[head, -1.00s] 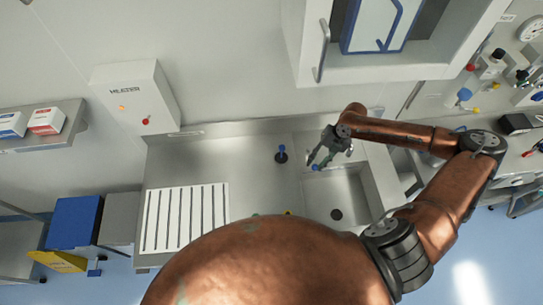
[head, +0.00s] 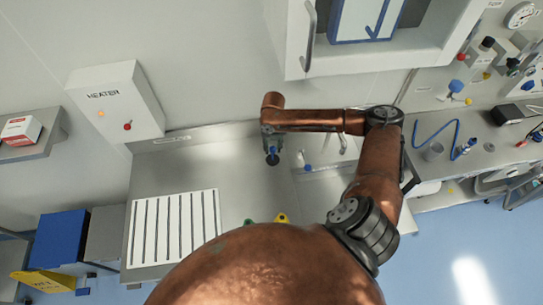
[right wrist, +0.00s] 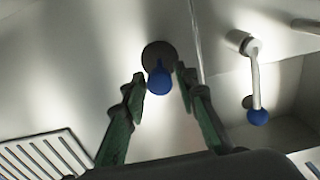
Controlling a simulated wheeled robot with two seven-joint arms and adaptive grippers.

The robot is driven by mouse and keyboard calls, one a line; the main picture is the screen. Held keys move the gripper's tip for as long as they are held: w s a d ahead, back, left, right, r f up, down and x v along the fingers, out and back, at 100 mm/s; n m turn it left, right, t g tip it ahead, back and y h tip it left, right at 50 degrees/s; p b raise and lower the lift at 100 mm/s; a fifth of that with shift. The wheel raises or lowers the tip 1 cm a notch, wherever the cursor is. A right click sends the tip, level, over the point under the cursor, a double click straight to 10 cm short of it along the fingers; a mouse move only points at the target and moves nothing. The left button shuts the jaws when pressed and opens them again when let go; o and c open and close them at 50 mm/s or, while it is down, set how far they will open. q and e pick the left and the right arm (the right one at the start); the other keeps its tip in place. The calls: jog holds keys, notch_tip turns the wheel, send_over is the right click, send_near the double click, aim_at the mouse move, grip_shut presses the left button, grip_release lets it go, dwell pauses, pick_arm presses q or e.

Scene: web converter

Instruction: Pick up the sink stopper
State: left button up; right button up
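The sink stopper (head: 272,159), a dark round disc with a blue knob, sits on the steel counter left of the sink. In the right wrist view the stopper (right wrist: 158,57) is centred just beyond the fingertips. My right gripper (right wrist: 160,80) is open, with one green finger on each side of the blue knob and clear gaps between; it holds nothing. In the head view my right gripper (head: 271,139) is right over the stopper, its fingers largely hidden by the wrist. My left gripper is not in view.
A faucet (right wrist: 256,80) with a blue tip stands right of the stopper, beside the sink basin (right wrist: 225,98). A slotted white draining area (head: 175,228) lies to the left. Yellow (head: 283,218) and green items are at the front edge. A heater box (head: 115,100) hangs on the wall.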

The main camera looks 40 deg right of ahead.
aim_at(273, 159)
jog(key=shift+f+p, duration=0.4)
jog(key=shift+f, duration=2.7)
jog(key=shift+c, duration=0.4)
grip_shut()
